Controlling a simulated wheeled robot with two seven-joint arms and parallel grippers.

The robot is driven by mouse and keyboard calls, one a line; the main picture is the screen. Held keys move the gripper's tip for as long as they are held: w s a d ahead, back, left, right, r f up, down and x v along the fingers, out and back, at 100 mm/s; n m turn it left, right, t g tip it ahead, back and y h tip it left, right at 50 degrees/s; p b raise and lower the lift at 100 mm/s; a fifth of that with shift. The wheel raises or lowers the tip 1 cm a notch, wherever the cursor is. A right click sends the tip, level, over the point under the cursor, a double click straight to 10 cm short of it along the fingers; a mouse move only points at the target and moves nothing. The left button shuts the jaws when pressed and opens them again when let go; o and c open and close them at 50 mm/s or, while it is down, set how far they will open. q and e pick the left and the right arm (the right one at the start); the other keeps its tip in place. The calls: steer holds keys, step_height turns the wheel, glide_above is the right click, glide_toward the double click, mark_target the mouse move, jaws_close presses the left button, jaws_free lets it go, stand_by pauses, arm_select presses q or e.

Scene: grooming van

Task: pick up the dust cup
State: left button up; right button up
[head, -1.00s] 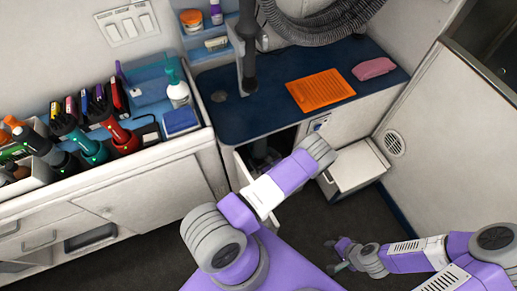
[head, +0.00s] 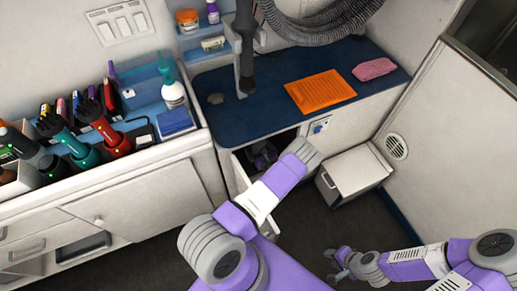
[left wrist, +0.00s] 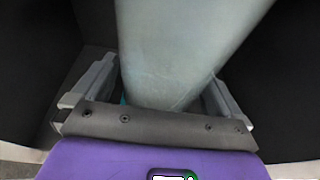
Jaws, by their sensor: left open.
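A pale grey-green, smooth, rounded object that looks like the dust cup (left wrist: 185,45) fills the middle of the left wrist view. My left gripper (left wrist: 155,95) is open, with one grey finger on each side of it. The near end of the object lies close to the gripper's palm; I cannot tell whether the fingers touch it. In the head view my left arm reaches down to the dark opening under the blue counter, where the left gripper (head: 262,155) shows only in part. The cup cannot be made out there. My right gripper (head: 335,264) hangs low over the floor, its jaws unclear.
The blue counter (head: 225,125) holds an orange mat (head: 320,91) and a pink folded cloth (head: 374,69). A white box-like unit (head: 357,172) stands right of the opening. Clippers and bottles crowd the left worktop (head: 85,185). Dark floor (head: 310,220) is clear between.

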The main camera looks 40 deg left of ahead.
arm_select(q)
steer(key=c, duration=1)
steer(key=shift+r, duration=0.1)
